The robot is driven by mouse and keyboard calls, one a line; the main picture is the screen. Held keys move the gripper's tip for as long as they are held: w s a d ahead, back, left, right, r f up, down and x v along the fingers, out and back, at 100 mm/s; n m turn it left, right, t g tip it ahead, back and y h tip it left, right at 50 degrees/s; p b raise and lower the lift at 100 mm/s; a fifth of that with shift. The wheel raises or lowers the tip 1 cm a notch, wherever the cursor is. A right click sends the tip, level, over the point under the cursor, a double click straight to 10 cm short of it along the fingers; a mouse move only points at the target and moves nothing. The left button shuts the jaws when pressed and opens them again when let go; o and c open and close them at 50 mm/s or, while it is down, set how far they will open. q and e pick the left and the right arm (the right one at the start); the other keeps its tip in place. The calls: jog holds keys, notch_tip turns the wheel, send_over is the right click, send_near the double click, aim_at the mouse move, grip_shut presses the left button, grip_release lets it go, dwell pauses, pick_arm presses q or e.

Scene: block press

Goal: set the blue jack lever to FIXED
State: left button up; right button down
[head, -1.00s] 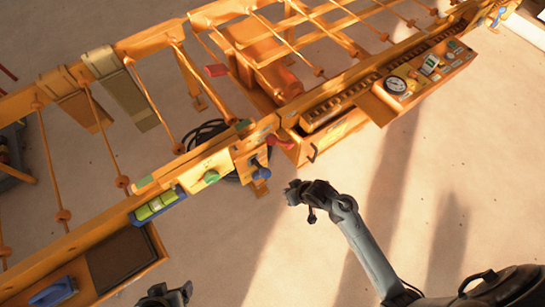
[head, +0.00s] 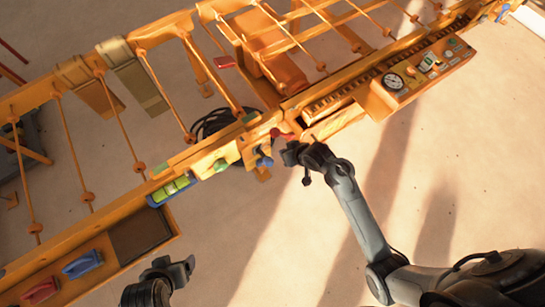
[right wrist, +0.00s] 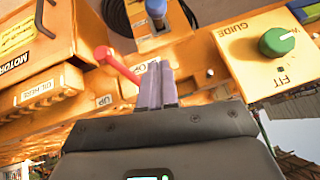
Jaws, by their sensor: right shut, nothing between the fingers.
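The blue lever (head: 264,160) stands on the near side of the orange frame, beside a red lever (head: 282,134). In the right wrist view the blue knob (right wrist: 156,8) is at the top edge on a plate, beyond my fingertips. Its setting cannot be read. My right gripper (head: 287,154) is close to the right of the blue lever. In the right wrist view my right gripper (right wrist: 158,68) is shut and empty, close to the red lever (right wrist: 118,66) on its left. My left gripper (head: 188,268) is low in the head view, away from the frame; its jaws are unclear.
A green knob (right wrist: 277,42) sits on a "GUIDE" plate at right in the wrist view. A green level vial (head: 172,190) and a tray (head: 110,275) with blue and red handles lie left. A gauge panel (head: 405,78) is at right. The floor in front is open.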

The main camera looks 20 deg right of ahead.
jog(key=b, duration=0.5)
send_over(268, 158)
jog(key=s+d, duration=0.1)
jog(key=d, duration=0.1)
notch_tip(268, 158, down, 8)
jog(key=shift+s+f, duration=0.1)
jog(key=shift+s, duration=0.05)
jog(key=f, duration=0.2)
jog(key=shift+s+a+f+b, duration=0.2)
jog(key=shift+a+f+b, duration=0.1)
jog(key=shift+f, duration=0.1)
jog(key=shift+s+a+f, duration=0.1)
jog(key=shift+s+f, duration=0.1)
jog(key=shift+f, duration=0.25)
jog(key=shift+w, duration=0.1)
jog(key=shift+f, duration=0.1)
